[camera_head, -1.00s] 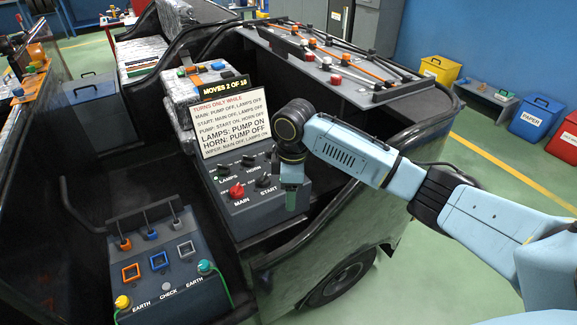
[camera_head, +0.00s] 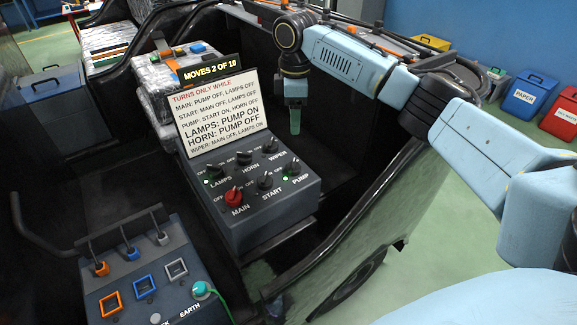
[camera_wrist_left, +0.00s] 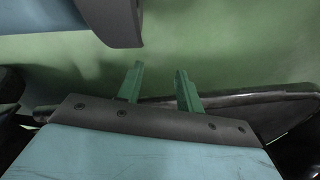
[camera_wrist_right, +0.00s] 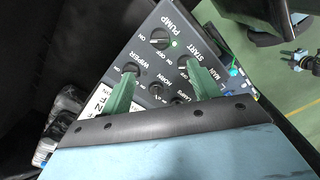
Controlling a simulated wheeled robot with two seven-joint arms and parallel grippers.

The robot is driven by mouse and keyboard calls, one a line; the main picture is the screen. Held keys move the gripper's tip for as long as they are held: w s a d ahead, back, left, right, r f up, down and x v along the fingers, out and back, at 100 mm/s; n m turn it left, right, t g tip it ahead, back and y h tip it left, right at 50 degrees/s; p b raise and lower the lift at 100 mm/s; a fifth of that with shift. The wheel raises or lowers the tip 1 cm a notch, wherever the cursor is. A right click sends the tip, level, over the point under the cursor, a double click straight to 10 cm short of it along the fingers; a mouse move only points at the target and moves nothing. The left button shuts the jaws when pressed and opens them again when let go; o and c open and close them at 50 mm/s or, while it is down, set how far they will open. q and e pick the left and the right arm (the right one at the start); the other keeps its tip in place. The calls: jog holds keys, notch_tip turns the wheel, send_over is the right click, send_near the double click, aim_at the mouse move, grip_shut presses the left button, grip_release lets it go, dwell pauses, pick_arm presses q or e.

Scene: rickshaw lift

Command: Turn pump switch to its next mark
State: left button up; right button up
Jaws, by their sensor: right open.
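The pump switch (camera_head: 291,167) is a black knob at the front right of the grey switch box, with a lit green lamp beside it. It also shows in the right wrist view (camera_wrist_right: 160,39). The same box carries the red main switch (camera_head: 233,196), the start switch (camera_head: 265,181), and the lamps, horn and wiper switches behind them. My right gripper (camera_head: 295,120) points down above and behind the box's right side, apart from the knobs. In the right wrist view its fingers (camera_wrist_right: 163,92) are apart and empty. My left gripper (camera_wrist_left: 158,85) shows only in its wrist view, open and empty.
A rule sign (camera_head: 222,112) stands behind the switches, under a display reading "MOVES 2 OF 10" (camera_head: 212,71). A second box with coloured sockets (camera_head: 150,275) lies at lower left. The dark vehicle side wall (camera_head: 350,225) runs along the right.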

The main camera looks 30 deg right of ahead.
aim_at(294, 163)
notch_tip(294, 163, down, 15)
jog(key=b, duration=0.5)
jog(key=shift+r, duration=0.2)
pick_arm(q)
jog(key=w+d+r+t, duration=0.1)
jog(key=w+d+r, duration=0.1)
jog(key=w+r, duration=0.6)
jog(key=shift+w+d+r+b, duration=0.15)
jog(key=shift+w+r+b, duration=0.2)
jog(key=shift+w, duration=0.2)
pick_arm(e)
jog(key=shift+f, duration=0.55)
pick_arm(q)
jog(key=shift+r, duration=0.1)
pick_arm(e)
jog(key=c, duration=1)
